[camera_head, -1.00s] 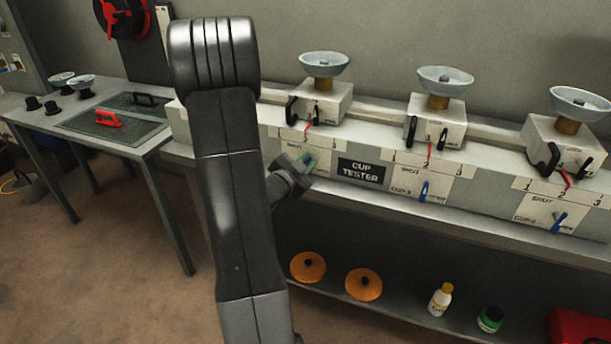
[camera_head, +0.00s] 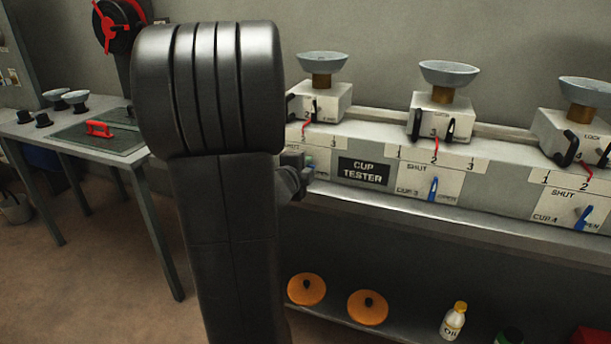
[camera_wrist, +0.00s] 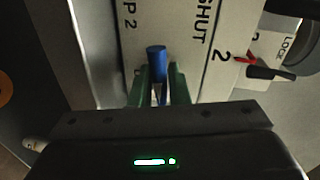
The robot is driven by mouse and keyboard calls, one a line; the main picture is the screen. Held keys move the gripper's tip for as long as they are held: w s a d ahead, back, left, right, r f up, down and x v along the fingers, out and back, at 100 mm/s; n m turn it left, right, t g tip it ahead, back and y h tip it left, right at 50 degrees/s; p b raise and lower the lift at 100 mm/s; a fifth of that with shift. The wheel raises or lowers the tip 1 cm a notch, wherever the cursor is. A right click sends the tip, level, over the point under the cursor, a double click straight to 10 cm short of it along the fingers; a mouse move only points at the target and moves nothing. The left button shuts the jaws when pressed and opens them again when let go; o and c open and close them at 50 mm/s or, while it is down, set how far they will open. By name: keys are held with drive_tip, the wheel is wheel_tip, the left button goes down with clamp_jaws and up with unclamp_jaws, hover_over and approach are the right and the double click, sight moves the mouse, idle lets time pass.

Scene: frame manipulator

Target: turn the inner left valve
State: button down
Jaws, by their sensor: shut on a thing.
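The valve on the panel marked with a 2 has a blue handle (camera_wrist: 156,52), in the middle of the wrist view. My gripper (camera_wrist: 160,90) has its two green fingers on either side of this handle and is shut on it. The word SHUT is printed on the panel to the right of the handle. In the head view my gripper (camera_head: 306,162) is at the panel left of the CUP TESTER sign (camera_head: 363,172). My arm hides much of that panel, and the handle is hard to make out there.
Other blue valve handles are on the CUP 3 panel (camera_head: 433,188) and CUP 4 panel (camera_head: 583,218) to the right. Grey cups (camera_head: 322,62) stand above the bench. Orange lids (camera_head: 367,307) and a bottle (camera_head: 453,320) are on the lower shelf. A table (camera_head: 80,150) stands left.

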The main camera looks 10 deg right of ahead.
drive_tip(key=shift+f+m+b, duration=0.1)
drive_tip(key=shift+m+b, duration=0.4)
idle(0.3)
drive_tip(key=c, duration=1.7)
unclamp_jaws()
drive_tip(key=shift+p+v, duration=1.25)
drive_tip(key=shift+v, duration=5.65)
drive_tip(key=shift+d, duration=0.2)
